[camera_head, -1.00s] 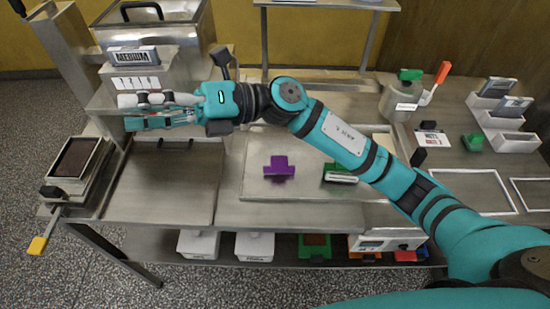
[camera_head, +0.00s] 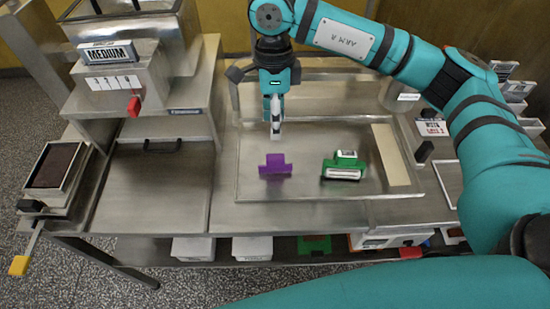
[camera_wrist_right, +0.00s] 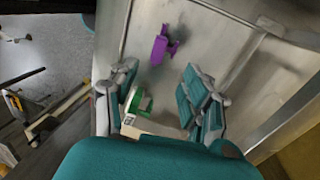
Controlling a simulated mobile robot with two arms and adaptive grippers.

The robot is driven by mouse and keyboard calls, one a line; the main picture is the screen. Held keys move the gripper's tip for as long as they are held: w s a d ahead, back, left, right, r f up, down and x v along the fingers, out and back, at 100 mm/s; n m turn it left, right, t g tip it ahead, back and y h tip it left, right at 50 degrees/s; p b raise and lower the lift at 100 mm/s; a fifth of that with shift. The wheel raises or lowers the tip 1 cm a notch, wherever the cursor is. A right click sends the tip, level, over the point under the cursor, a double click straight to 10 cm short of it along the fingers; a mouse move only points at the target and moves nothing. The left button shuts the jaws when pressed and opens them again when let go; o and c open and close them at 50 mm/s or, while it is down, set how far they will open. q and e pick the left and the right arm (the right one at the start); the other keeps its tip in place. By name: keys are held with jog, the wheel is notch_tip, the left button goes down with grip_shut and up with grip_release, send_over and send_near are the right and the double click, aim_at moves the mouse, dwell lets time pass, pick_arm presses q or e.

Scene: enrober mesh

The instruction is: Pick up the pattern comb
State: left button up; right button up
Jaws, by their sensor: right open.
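A purple T-shaped piece (camera_head: 275,168) lies on the steel tray (camera_head: 300,192). A green piece with a white label (camera_head: 343,168) lies to its right on the same tray. I cannot tell from a readable label which of them is the pattern comb. My right gripper (camera_head: 276,128) points down above the tray, just behind and above the purple piece, apart from it. In the right wrist view its fingers (camera_wrist_right: 158,95) are spread and empty. That view also shows the purple piece (camera_wrist_right: 162,46) beyond the fingertips and the green piece (camera_wrist_right: 139,101) between the fingers, farther off. My left gripper is out of view.
A machine labelled MEDIUM (camera_head: 106,53) with a red knob (camera_head: 134,106) stands at the left. A cream strip (camera_head: 391,155) lies at the tray's right end. The steel surface (camera_head: 153,190) left of the tray is clear. White bins stand on the shelf below.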

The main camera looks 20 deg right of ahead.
jog(key=p, duration=0.1)
send_over(275, 156)
jog(key=f, duration=0.3)
jog(key=w+f, duration=0.1)
jog(key=f, duration=0.1)
jog(key=shift+d, duration=0.15)
jog(key=shift+s+f+p, duration=0.2)
jog(key=shift+f+p, duration=0.3)
jog(key=shift+f, duration=0.05)
jog(key=f, duration=0.1)
jog(key=f+p, duration=0.1)
jog(key=f, duration=0.1)
jog(key=shift+s+f, duration=0.3)
jog(key=shift+s, duration=0.05)
jog(key=shift+f, duration=0.35)
jog(key=shift+c, duration=0.4)
grip_shut()
